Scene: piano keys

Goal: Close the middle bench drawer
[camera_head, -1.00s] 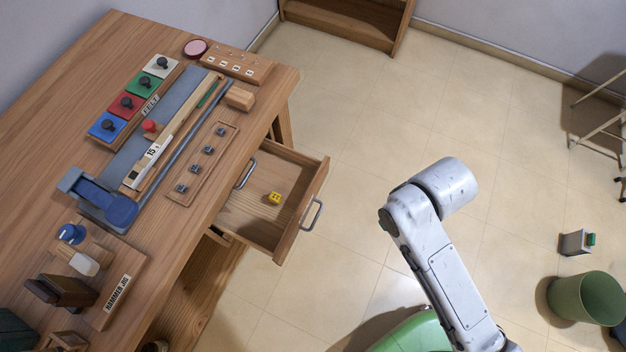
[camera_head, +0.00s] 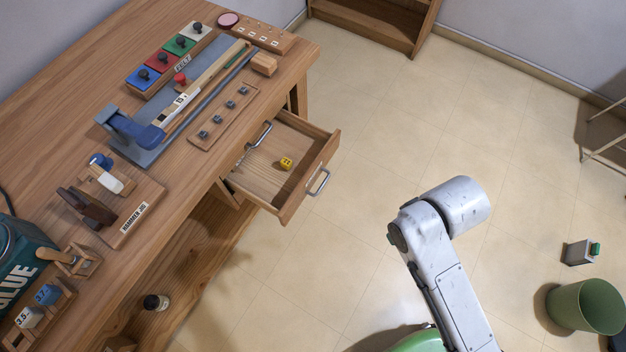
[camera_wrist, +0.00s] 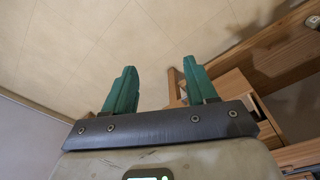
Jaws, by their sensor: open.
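The wooden bench drawer (camera_head: 299,191) is pulled well out from the bench's right side in the head view. Its metal handle (camera_head: 319,182) faces the floor area where my arm is. A yellow cube (camera_head: 286,163) lies inside it. The gripper is not visible in the head view.
The bench top (camera_head: 75,100) carries felt blocks, a clamp and a hammer jig. A green bin (camera_head: 585,306) and a small grey box (camera_head: 579,252) stand on the floor at right. Floor beyond the drawer is clear.

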